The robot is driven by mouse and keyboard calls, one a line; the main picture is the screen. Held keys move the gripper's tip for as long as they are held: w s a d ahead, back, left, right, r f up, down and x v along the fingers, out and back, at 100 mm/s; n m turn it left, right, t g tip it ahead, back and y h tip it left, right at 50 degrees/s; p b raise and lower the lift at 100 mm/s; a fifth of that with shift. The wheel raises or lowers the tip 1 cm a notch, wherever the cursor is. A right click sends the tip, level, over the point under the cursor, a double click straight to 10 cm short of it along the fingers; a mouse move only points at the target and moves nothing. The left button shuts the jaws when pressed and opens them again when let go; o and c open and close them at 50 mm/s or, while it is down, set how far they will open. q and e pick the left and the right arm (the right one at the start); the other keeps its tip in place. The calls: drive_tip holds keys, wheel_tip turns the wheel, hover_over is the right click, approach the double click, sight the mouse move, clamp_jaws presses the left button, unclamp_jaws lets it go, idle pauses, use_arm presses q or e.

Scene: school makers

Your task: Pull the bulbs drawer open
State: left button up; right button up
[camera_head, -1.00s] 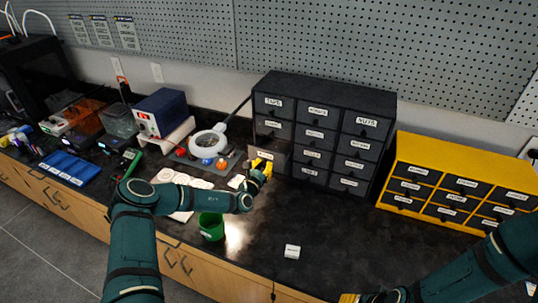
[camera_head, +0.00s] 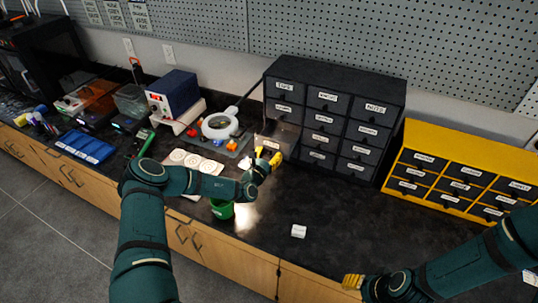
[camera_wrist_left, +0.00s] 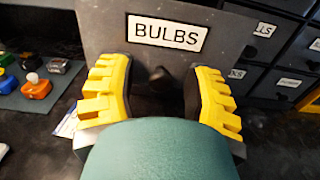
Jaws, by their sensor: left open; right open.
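The bulbs drawer has a grey front (camera_wrist_left: 230,32) with a white BULBS label (camera_wrist_left: 168,33), seen close up in the left wrist view. In the head view its front (camera_head: 277,133) stands out ahead of the dark cabinet (camera_head: 333,70), so the drawer is pulled out. My left gripper (camera_head: 268,157) is open in front of it. In the left wrist view its yellow fingers (camera_wrist_left: 162,95) are apart, with the dark knob (camera_wrist_left: 158,75) showing between them and not gripped. My right gripper (camera_head: 352,282) is at the bottom of the head view, open and away from the cabinet.
A green cup (camera_head: 222,210) stands below my left forearm. A small white block (camera_head: 298,231) lies on the bare counter. A yellow drawer cabinet (camera_head: 470,153) stands right, and a ring magnifier lamp (camera_head: 220,125) left of the dark cabinet.

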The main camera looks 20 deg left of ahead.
use_arm(q)
drive_tip(key=shift+s, duration=0.1)
drive_tip(key=s, duration=1.2)
drive_tip(key=shift+a, duration=0.25)
drive_tip(key=shift+w, duration=0.1)
drive_tip(key=s+d+f+m+g+h+b, duration=0.2)
drive_tip(key=s+d+m+g+h, duration=0.45)
drive_tip(key=d, duration=0.45)
drive_tip(key=s+d+f+m+g+h+b, duration=0.1)
drive_tip(key=s+d+f+m+g+h, duration=0.1)
drive_tip(key=s+d+m+g+h, duration=0.75)
drive_tip(key=s+d+f+m+g+y+b, duration=0.3)
drive_tip(key=s+f+m+g+y, duration=0.1)
drive_tip(key=s+f+m+y, duration=0.4)
drive_tip(key=a+m+t+y+b, duration=0.1)
drive_tip(key=m, duration=0.2)
drive_tip(key=a+m+t+y+b, duration=0.1)
drive_tip(key=m+y, duration=0.1)
drive_tip(key=m, duration=0.1)
drive_tip(key=a+m+t+y+b, duration=0.1)
drive_tip(key=a+m+t, duration=0.1)
drive_tip(key=m, duration=0.1)
drive_tip(key=shift+w+f+m+y, duration=0.2)
drive_tip(key=shift+f+m+y, duration=0.2)
